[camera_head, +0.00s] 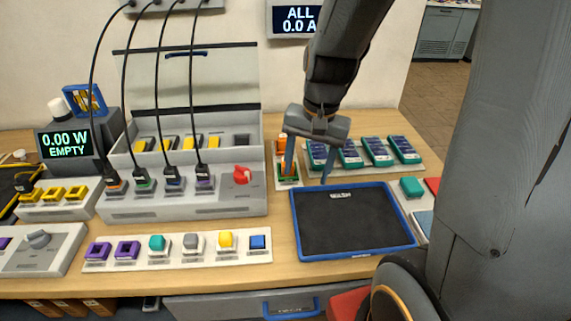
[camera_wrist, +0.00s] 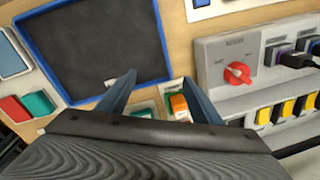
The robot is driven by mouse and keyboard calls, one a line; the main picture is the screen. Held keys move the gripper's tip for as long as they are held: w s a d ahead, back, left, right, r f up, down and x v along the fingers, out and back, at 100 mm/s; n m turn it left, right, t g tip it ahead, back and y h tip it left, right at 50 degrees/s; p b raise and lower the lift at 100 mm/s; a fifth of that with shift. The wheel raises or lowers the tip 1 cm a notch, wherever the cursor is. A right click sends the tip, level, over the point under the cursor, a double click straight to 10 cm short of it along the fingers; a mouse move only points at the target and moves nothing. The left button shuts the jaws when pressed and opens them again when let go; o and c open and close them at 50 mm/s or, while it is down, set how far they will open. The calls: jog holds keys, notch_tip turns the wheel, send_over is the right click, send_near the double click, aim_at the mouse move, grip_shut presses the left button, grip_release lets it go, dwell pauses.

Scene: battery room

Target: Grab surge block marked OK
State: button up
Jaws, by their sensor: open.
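In the wrist view my gripper (camera_wrist: 160,82) also shows open. An orange block (camera_head: 281,146) stands on the narrow plate, with an orange and green block (camera_head: 289,171) in front of it, partly covered by the left finger. An orange block also shows in the wrist view (camera_wrist: 179,104), beside the right finger. I cannot read an OK mark on any block, so I cannot tell which is the surge block marked OK.
The blue-rimmed black mat (camera_head: 355,222) lies bare right of centre. Several teal-ended blocks (camera_head: 376,151) stand on a rack behind it. A grey console (camera_head: 225,203) with a red knob (camera_head: 242,174) and black cables stands left. Coloured buttons (camera_head: 191,242) line the front.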

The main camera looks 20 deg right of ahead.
jog(key=w+d+m+y, duration=0.2)
jog(key=w+m+y, duration=0.1)
jog(key=w+m, duration=0.95)
jog(key=shift+m+y, duration=0.3)
jog(key=shift+m, duration=0.15)
jog(key=shift+d+p+x, duration=0.2)
jog(key=shift+p+x, duration=0.15)
jog(key=shift+x, duration=1.45)
jog(key=shift+d+p+x, duration=0.2)
jog(key=shift+p+x, duration=0.1)
jog(key=shift+x, duration=1.5)
jog(key=shift+s+f, duration=0.15)
jog(key=shift+f, duration=0.05)
jog(key=shift+c, duration=0.4)
jog(key=c, duration=1.1)
